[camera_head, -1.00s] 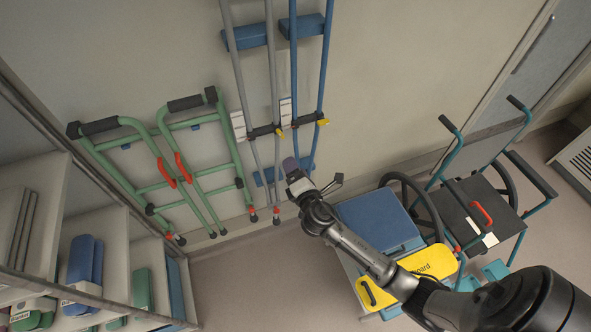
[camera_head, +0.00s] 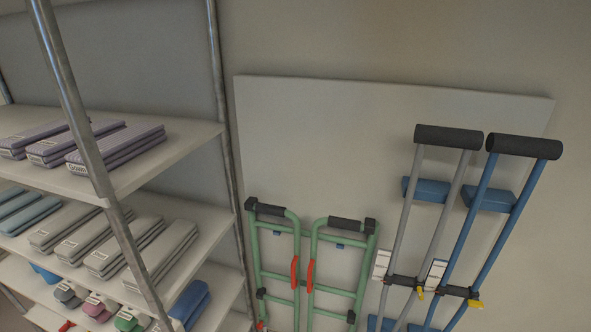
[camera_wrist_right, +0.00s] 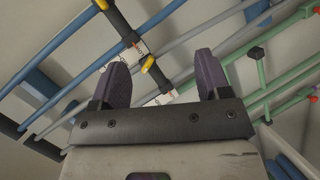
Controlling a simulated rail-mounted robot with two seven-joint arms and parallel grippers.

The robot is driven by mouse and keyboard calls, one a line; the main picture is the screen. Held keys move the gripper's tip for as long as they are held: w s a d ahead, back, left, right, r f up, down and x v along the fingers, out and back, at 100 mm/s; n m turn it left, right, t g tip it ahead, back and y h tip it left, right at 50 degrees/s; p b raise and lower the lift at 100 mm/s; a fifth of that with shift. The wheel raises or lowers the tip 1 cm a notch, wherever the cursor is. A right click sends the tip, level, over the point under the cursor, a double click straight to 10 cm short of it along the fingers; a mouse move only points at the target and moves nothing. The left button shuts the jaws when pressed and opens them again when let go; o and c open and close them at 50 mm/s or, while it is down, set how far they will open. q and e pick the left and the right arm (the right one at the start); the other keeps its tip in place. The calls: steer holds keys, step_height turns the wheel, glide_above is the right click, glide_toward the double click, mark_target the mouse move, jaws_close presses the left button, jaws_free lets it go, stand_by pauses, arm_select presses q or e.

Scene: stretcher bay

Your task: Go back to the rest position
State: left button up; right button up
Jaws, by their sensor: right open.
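My right gripper (camera_wrist_right: 163,80) shows in the right wrist view. Its two purple fingers are apart with nothing held between them. Behind the fingers are the crutches, with a dark handgrip and yellow clip (camera_wrist_right: 148,64) showing in the gap; I cannot tell the exact distance. Neither arm is in the head view now, and my left gripper is not seen.
A shelf rack (camera_head: 188,140) with folded linens (camera_head: 115,148) stands at left. The wall at upper right is bare.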

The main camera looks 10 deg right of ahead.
steer(key=s+a+m+g+y, duration=0.5)
steer(key=s+a+y, duration=0.3)
steer(key=s+a, duration=0.6)
steer(key=s+a+f+g+y, duration=0.1)
steer(key=s+f, duration=0.2)
steer(key=s, duration=0.4)
steer(key=s+a+f+g, duration=0.1)
steer(key=s+f+g, duration=0.15)
steer(key=s, duration=0.35)
step_height(320, 180, up, 19)
steer(key=t+p, duration=0.1)
steer(key=p, duration=1.7)
steer(key=shift+w+d+f+p, duration=0.15)
steer(key=shift+w+d+p, duration=0.1)
steer(key=shift+p, duration=0.1)
